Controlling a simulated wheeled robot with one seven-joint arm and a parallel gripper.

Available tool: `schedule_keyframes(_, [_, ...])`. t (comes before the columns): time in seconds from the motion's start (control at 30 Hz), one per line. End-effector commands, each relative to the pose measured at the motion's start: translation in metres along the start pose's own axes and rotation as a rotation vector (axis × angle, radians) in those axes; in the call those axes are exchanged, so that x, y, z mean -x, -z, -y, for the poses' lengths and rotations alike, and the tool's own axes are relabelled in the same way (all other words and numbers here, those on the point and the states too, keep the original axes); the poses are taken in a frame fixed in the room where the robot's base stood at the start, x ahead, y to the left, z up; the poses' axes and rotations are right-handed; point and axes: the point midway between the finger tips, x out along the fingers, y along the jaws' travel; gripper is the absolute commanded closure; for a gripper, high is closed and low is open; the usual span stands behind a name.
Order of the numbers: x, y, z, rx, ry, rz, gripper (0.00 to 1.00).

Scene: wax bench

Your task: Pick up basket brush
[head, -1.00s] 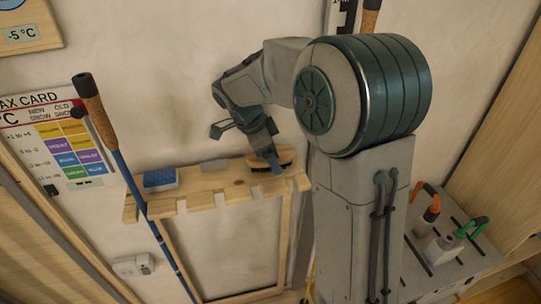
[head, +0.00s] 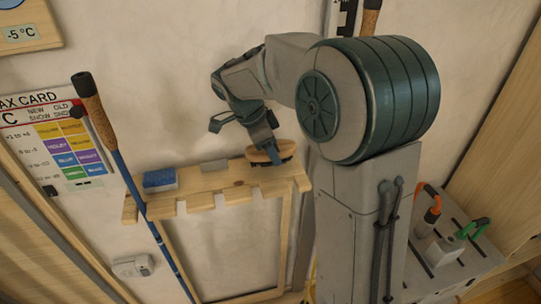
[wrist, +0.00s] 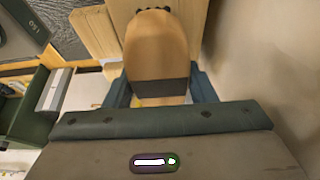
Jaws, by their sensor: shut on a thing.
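The basket brush (head: 284,150) has an oval tan wooden back and dark bristles. It is at the right end of the wooden rack's top shelf (head: 236,194). My gripper (head: 275,156) comes down on the brush from above and is shut on it. In the wrist view the brush's wooden back (wrist: 156,48) lies between my two fingers (wrist: 160,92), with a dark band across it. The brush looks slightly above the shelf, but its underside is partly hidden and I cannot be sure of a gap.
A ski pole (head: 125,170) leans in front of the rack's left end. A grey stand with orange- and green-handled tools (head: 450,245) is at right. The wall is close behind.

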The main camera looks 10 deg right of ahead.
Motion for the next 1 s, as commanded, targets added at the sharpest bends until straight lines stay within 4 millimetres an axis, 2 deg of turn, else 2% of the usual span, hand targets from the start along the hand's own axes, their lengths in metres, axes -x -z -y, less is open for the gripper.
schedule_keyframes(0.1, [0.020, 0.011, -0.002, -0.005, 0.005, 0.000, 0.79])
schedule_keyframes(0.4, [0.037, 0.063, -0.051, -0.006, 0.004, -0.001, 0.79])
schedule_keyframes(0.6, [0.047, 0.090, -0.076, -0.004, 0.002, 0.000, 0.79])
schedule_keyframes(0.8, [0.052, 0.102, -0.087, -0.001, 0.000, 0.000, 0.79])
schedule_keyframes(1.0, [0.053, 0.105, -0.089, 0.000, -0.001, 0.000, 0.79])
